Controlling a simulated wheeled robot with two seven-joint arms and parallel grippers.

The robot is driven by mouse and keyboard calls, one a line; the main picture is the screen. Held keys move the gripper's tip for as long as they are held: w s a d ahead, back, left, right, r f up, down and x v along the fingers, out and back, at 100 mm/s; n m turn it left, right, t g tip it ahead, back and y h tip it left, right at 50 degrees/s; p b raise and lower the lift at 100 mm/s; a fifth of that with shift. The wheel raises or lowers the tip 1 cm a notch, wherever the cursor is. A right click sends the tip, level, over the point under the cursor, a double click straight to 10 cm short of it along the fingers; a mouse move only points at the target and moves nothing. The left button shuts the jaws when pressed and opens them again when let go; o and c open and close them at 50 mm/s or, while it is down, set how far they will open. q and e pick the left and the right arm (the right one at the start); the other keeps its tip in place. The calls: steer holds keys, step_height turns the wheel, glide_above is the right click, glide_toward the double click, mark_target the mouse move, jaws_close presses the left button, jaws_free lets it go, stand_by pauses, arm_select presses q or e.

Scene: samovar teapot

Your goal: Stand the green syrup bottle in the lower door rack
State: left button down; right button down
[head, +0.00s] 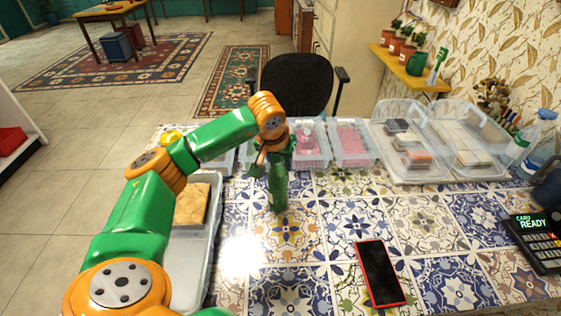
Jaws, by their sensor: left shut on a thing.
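My left arm reaches in from the left, and its gripper (268,158) points down over the tiled table. It is shut on the green syrup bottle (278,190), which looks roughly upright. The fingertips are small and partly merge with the green of the bottle. I cannot tell whether the bottle's base touches the tiles. No door rack shows in this view. My right gripper is not in view.
Clear plastic bins (352,146) line the back of the table. A grey tray (211,215) with a tan block (192,204) lies left. A phone (380,272) and card reader (540,240) lie to the right. The middle tiles are clear. A black chair (297,84) stands behind.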

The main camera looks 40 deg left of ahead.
arm_select(q)
steer(key=shift+f, duration=0.15)
steer(key=c, duration=0.5)
jaws_free()
